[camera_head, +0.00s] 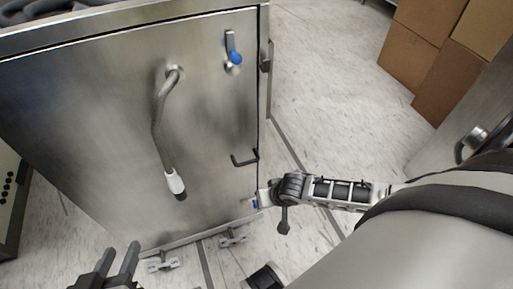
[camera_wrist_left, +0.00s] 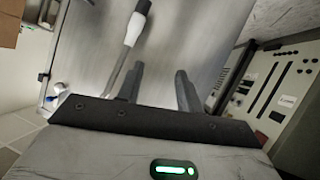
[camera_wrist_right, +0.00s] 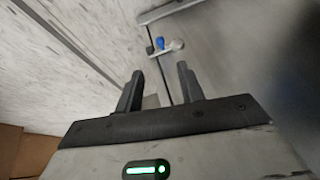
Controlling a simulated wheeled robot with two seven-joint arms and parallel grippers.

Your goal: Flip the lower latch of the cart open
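The metal cart (camera_head: 90,110) has an upper latch (camera_head: 233,60) with a blue knob near its top right corner. The lower latch (camera_head: 254,203) shows only as a small blue bit at the cart's lower right edge, partly covered. In the right wrist view a latch with a blue knob (camera_wrist_right: 160,43) and pale arm lies just beyond my right gripper (camera_wrist_right: 160,72), which is open and empty with a gap to the latch. My left gripper (camera_head: 119,250) is open and empty in front of the cart's lower left. In its own view it points toward the long handle (camera_wrist_left: 136,28).
Cardboard boxes (camera_head: 440,60) stand at the back right.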

